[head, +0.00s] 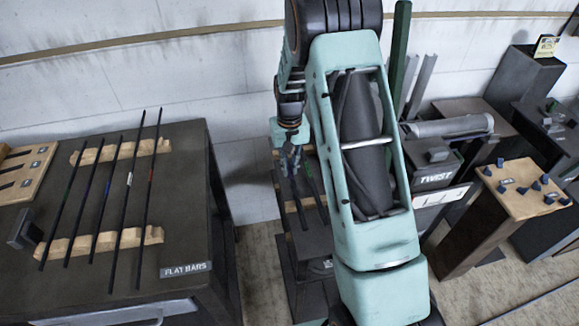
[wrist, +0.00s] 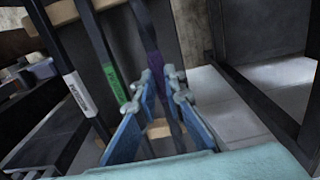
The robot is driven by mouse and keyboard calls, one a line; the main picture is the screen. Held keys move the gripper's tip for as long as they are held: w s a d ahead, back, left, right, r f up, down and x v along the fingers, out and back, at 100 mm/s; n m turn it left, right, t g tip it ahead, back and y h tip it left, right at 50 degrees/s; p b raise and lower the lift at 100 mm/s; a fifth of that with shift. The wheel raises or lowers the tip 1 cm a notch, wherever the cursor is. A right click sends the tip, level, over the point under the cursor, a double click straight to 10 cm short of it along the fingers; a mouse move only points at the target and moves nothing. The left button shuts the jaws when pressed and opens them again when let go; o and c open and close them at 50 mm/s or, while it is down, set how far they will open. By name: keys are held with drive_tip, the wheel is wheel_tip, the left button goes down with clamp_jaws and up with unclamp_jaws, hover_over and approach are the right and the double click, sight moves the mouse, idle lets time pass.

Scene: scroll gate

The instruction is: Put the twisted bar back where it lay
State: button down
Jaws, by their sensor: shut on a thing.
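My gripper (head: 290,160) is low beside a dark stand in the middle of the head view. In the wrist view its blue fingers (wrist: 160,105) are closed about a dark bar with a purple band (wrist: 150,62), which runs lengthwise between them. I cannot make out a twist in it, nor tell whether it touches the wooden supports. A bar with a green band (wrist: 112,78) and a bar with a white label (wrist: 78,92) lie to its left. The stand's wooden support (wrist: 62,12) shows at the top of the wrist view. My arm hides part of the stand in the head view.
A table marked FLAT BARS (head: 188,270) stands at the left, with several thin bars across wooden racks (head: 110,243). A machine marked TWIST (head: 434,178) and a wooden-topped block with blue pegs (head: 522,190) stand at the right. A wall closes the back.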

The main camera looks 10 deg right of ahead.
drive_tip(key=shift+f, duration=0.25)
idle(0.4)
drive_tip(key=c, duration=2)
unclamp_jaws()
drive_tip(key=shift+o, duration=0.3)
wheel_tip(320, 180, up, 12)
